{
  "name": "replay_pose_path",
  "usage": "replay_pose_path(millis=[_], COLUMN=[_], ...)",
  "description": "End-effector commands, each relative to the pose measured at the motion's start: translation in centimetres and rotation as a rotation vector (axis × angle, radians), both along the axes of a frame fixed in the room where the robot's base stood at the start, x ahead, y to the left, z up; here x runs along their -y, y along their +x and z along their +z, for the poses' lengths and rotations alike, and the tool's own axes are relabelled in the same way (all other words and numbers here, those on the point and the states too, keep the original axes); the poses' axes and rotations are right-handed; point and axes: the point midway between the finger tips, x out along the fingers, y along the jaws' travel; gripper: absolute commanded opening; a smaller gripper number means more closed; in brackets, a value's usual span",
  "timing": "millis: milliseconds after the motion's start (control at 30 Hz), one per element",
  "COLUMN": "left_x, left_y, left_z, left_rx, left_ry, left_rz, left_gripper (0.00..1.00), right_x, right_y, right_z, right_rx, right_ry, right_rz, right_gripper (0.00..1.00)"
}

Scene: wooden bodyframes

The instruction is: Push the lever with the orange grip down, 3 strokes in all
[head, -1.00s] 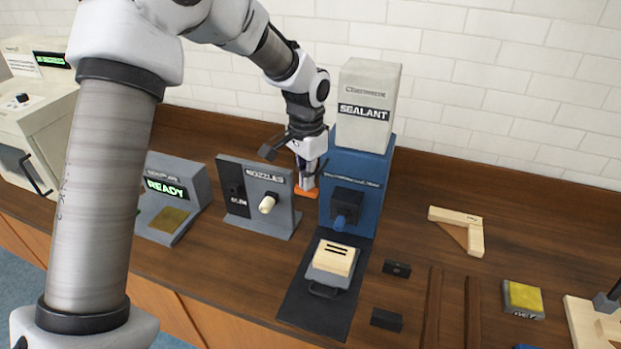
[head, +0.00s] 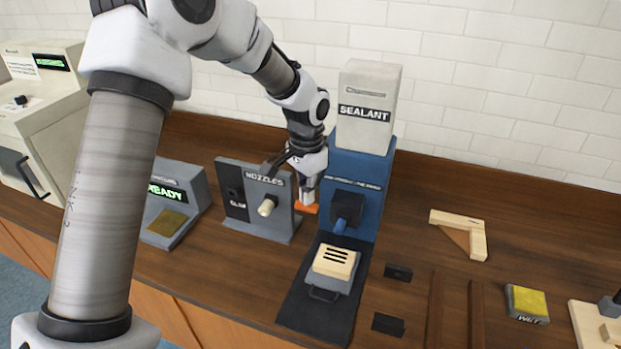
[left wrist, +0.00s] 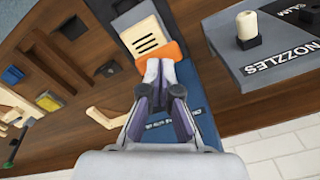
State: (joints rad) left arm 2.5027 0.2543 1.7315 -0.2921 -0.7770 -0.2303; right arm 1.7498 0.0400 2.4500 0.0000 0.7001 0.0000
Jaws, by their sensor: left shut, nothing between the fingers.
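The orange grip (head: 306,207) of the lever is at the left side of the blue sealant dispenser (head: 352,165), between it and the nozzle stand. My left gripper (head: 307,196) is shut and empty, pointing down with its fingertips at the grip. In the left wrist view the shut fingertips (left wrist: 160,66) overlap the orange grip (left wrist: 160,52), seemingly touching it. The lever's arm is hidden behind my gripper. A wooden piece with dark slots (head: 334,262) sits on a grey holder below the dispenser's blue nozzle. My right gripper is not in view.
The grey nozzle stand (head: 282,222) is close on the left of my gripper, with the READY console (head: 175,205) beyond it. A wooden corner frame (head: 462,232), black blocks and a yellow sponge (head: 527,302) lie to the right. The brick wall is behind.

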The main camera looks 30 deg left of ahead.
Motion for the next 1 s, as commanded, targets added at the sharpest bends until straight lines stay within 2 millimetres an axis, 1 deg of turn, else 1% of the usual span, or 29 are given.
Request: replay_pose_path(millis=[267, 533, 733, 1000], left_x=[0.0, 0.0, 0.0, 0.0], left_y=[0.0, 0.0, 0.0, 0.0], left_z=[2.7, 5.0, 6.6, 6.9], left_rx=[0.0, 0.001, 0.001, 0.0], left_ry=[0.0, 0.001, 0.001, 0.0], left_rz=[0.0, 0.0, 0.0, 0.0], left_gripper=[0.0, 0.0, 0.0, 0.0], right_x=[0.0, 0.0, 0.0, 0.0], right_y=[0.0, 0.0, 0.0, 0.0], right_z=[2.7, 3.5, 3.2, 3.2], right_rx=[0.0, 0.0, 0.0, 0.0], right_ry=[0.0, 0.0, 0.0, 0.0], right_rz=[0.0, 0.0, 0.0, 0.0], right_gripper=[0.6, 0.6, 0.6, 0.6])
